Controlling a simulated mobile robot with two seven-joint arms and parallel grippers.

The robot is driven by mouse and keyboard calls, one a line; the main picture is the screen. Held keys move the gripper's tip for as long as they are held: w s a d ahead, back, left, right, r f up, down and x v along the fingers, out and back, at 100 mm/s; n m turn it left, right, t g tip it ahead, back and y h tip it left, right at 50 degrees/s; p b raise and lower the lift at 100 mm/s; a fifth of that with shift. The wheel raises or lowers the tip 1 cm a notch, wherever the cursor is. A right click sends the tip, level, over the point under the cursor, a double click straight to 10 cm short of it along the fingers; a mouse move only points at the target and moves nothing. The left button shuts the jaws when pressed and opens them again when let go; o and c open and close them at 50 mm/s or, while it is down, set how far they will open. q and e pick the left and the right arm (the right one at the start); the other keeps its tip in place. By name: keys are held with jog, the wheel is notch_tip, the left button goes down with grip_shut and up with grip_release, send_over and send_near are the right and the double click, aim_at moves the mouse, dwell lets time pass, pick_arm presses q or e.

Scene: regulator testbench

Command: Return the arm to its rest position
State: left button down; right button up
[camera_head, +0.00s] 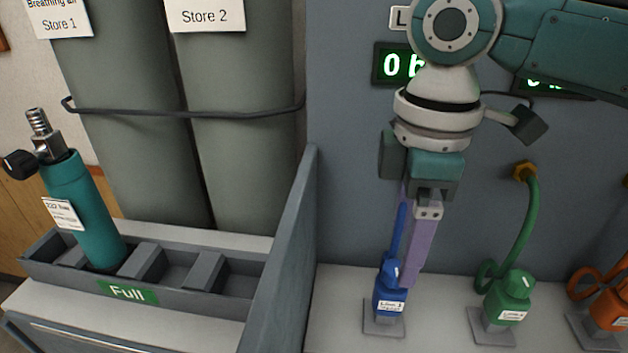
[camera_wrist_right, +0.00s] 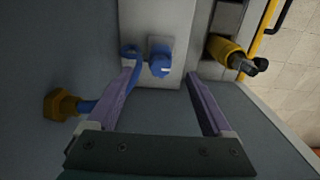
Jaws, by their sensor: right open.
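My right arm comes in from the upper right in the head view. My right gripper (camera_head: 408,278) points down with its purple fingers in front of the blue regulator (camera_head: 390,301), partly covering its hose. In the wrist view my right gripper (camera_wrist_right: 163,78) is open, with nothing held between its fingers. The blue regulator (camera_wrist_right: 160,60) stands on its plate beyond the fingertips, seen between them. I cannot tell whether a finger touches the blue hose (camera_wrist_right: 95,104). My left gripper is not in view.
A green regulator (camera_head: 510,297) and an orange one (camera_head: 609,309) stand to the right on the bench. A grey divider (camera_head: 283,255) separates the "Full" rack (camera_head: 178,303), holding a teal cylinder (camera_head: 85,210). A yellow cylinder (camera_wrist_right: 226,50) shows in the wrist view.

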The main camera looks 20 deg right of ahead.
jog(key=shift+r, duration=1.3)
jog(key=s+a+f+m+t+y+p, duration=0.1)
jog(key=s+a+f+m+t+y, duration=0.2)
jog(key=s+a, duration=0.6)
jog(key=s+d+m+h+p, duration=0.1)
jog(key=s+d+m+h, duration=0.2)
jog(key=s+d+m, duration=0.3)
jog(key=w+p+v, duration=0.3)
jog(key=p+v, duration=0.9)
jog(key=w+r+p+v, duration=0.1)
jog(key=w+p+v, duration=0.1)
jog(key=p+v, duration=1.1)
jog(key=w+r+p+v, duration=0.1)
jog(key=w+p+v, duration=0.2)
jog(key=p+v, duration=0.9)
jog(key=shift+w+a+r+m+t+p, duration=0.2)
jog(key=shift+w+r+m+t+p, duration=0.15)
jog(key=shift+p, duration=0.35)
